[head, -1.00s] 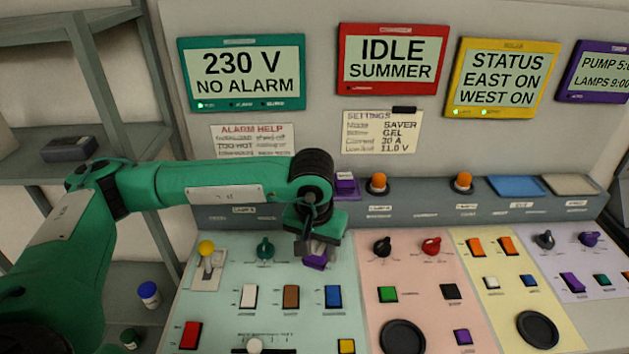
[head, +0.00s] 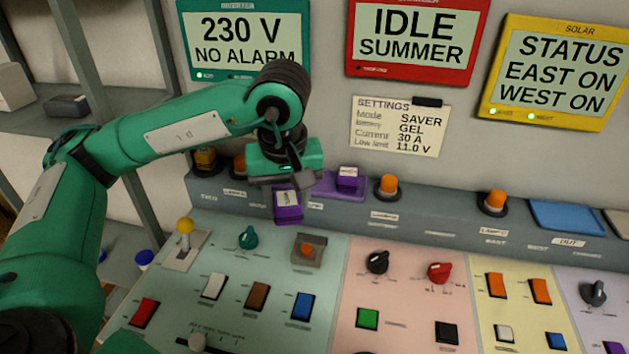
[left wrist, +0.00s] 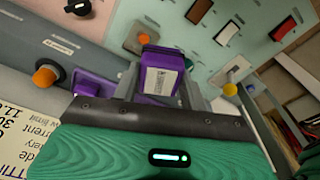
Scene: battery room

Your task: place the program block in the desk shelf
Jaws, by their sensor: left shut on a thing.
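The program block (head: 288,207) is purple with a white label. My left gripper (head: 290,186) is shut on it and holds it in front of the grey desk shelf (head: 440,222) along the back of the desk. In the left wrist view the block (left wrist: 163,75) sits between the fingers, label facing the camera. Another purple labelled block (head: 347,178) stands on a purple pad (head: 325,186) on the shelf, just right of my gripper. Whether the held block touches the shelf, I cannot tell. My right gripper is not in view.
Orange lamps (head: 388,186) stand on the shelf right of the pad, and a blue tray (head: 568,214) lies farther right. Below are a grey bracket with an orange button (head: 307,250), a yellow-topped lever (head: 185,228) and several switches. Screens hang on the wall behind.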

